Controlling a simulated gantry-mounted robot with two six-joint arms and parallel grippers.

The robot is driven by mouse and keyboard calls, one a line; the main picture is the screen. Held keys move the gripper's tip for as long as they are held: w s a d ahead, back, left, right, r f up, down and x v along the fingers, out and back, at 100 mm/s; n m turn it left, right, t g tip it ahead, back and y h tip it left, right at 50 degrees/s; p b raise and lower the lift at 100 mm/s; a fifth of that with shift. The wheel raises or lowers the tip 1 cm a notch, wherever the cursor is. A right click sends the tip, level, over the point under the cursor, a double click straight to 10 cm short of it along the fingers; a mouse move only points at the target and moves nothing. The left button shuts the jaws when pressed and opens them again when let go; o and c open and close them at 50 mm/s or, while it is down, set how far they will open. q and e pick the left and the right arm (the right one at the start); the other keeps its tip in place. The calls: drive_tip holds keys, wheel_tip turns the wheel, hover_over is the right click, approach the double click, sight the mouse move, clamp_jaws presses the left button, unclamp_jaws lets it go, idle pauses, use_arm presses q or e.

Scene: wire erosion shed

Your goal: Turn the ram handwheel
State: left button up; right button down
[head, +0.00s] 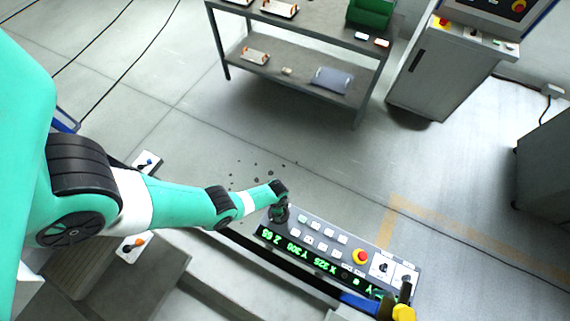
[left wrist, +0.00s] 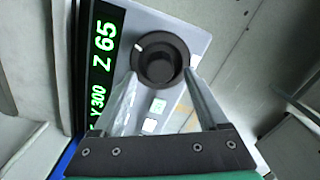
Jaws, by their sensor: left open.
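The handwheel appears as a round black knob with a white mark, on the end of the grey control panel, in the left wrist view (left wrist: 162,62). In the head view the dark knob (head: 281,214) is partly covered by the end of my left arm. My left gripper (left wrist: 163,76) is open, with one finger on each side of the knob. I cannot tell whether the fingers touch it. The panel's green display (left wrist: 103,50) reads Z 65 in the wrist view. My right gripper is in neither view.
The panel also carries a red emergency button (head: 361,257) on yellow and several pale keys. A yellow and blue part (head: 403,312) lies at its lower right. A shelf table (head: 300,45) and a grey cabinet (head: 440,75) stand behind. The floor between is mostly open, with dark crumbs.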

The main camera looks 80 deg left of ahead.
use_arm(q)
wheel_tip(320, 180, down, 3)
drive_tip(key=shift+r+b, duration=0.15)
drive_tip(key=shift+b, duration=0.6)
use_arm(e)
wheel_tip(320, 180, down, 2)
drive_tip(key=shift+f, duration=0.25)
use_arm(q)
clamp_jaws()
drive_tip(key=shift+m, duration=0.3)
drive_tip(key=m, duration=0.8)
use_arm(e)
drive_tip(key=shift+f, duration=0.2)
